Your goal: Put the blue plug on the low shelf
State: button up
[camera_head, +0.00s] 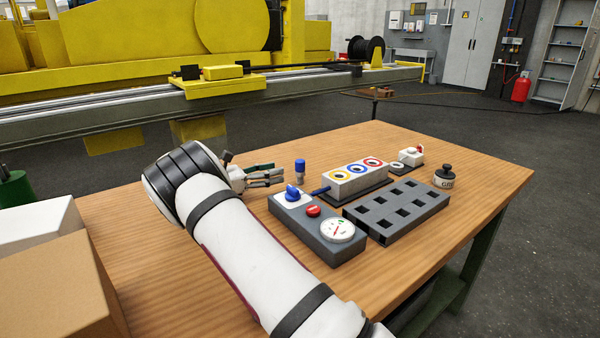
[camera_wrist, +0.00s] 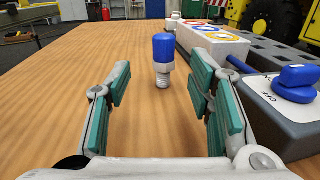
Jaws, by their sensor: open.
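The blue plug (camera_head: 300,167) stands upright on the wooden table, with a blue cap and a pale metal lower part. In the wrist view the blue plug (camera_wrist: 163,48) is ahead of my gripper (camera_wrist: 160,82), centred between the spread teal finger pads and beyond the fingertips. My gripper (camera_head: 268,176) is open and empty, low over the table, just left of the plug in the head view. A dark green low surface (camera_head: 446,292) shows under the table's right side; I cannot tell if it is the low shelf.
A control box (camera_head: 325,250) with a blue knob, red button and dial stands right of my gripper. A black weight (camera_head: 444,178) stands far right.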

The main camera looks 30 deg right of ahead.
aim_at(300, 164)
jog(key=d, duration=0.4)
jog(key=shift+s, duration=0.3)
jog(key=shift+s+d+r+b, duration=0.1)
jog(key=shift+s+d+b, duration=0.15)
jog(key=shift+d, duration=1)
jog(key=shift+s+d+r+b, duration=0.15)
jog(key=shift+s+d, duration=0.2)
jog(key=shift+d, duration=0.9)
grip_shut()
